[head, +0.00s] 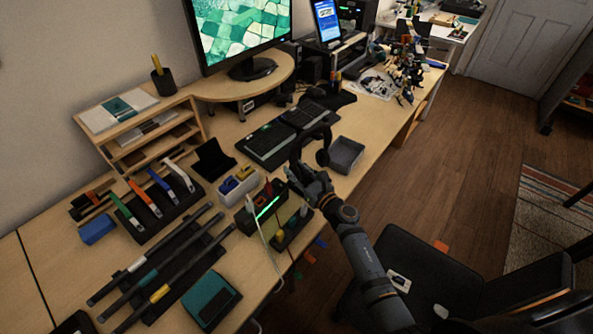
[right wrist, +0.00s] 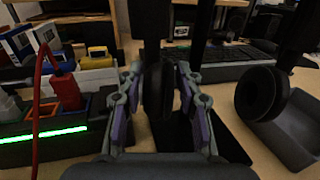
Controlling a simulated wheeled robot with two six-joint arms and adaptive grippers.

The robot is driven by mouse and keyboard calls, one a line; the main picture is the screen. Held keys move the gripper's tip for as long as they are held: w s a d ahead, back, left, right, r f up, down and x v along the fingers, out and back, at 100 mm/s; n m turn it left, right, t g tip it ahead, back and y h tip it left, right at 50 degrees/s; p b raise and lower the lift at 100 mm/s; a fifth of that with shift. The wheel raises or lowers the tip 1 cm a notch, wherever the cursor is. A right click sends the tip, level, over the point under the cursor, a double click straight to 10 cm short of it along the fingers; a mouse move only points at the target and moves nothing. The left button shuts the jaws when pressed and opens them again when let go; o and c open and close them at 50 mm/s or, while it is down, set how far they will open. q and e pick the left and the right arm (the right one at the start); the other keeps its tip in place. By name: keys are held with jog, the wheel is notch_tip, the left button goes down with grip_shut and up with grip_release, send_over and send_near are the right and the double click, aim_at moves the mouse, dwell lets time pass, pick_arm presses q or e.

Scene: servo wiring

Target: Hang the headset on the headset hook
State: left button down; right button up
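The headset (head: 322,157) is black, upright, with its band arched on top, above the desk right of the keyboards. In the right wrist view one ear cup stands between my right gripper's fingers (right wrist: 160,68), and the other ear cup (right wrist: 262,92) hangs free to the right. My right gripper (head: 308,178) looks shut on the near ear cup, though finger contact is partly hidden. A dark post (right wrist: 201,35) rises behind the cup, with a flat black plate (right wrist: 228,148) below; it may be the headset hook's stand. Whether the band touches it is hidden. My left gripper is out of view.
A grey open tray (head: 346,153) lies under the free ear cup, near the desk edge. A power strip with a green light (head: 267,207) and plugs is left of my gripper. Keyboards (head: 268,147) lie behind. A black chair (head: 410,265) stands in front of the desk.

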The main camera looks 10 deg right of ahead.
jog(key=shift+o, duration=1)
jog(key=shift+f, duration=0.1)
jog(key=shift+s+d, duration=0.1)
jog(key=v, duration=1.1)
jog(key=shift+s+d, duration=0.15)
jog(key=shift+s, duration=0.25)
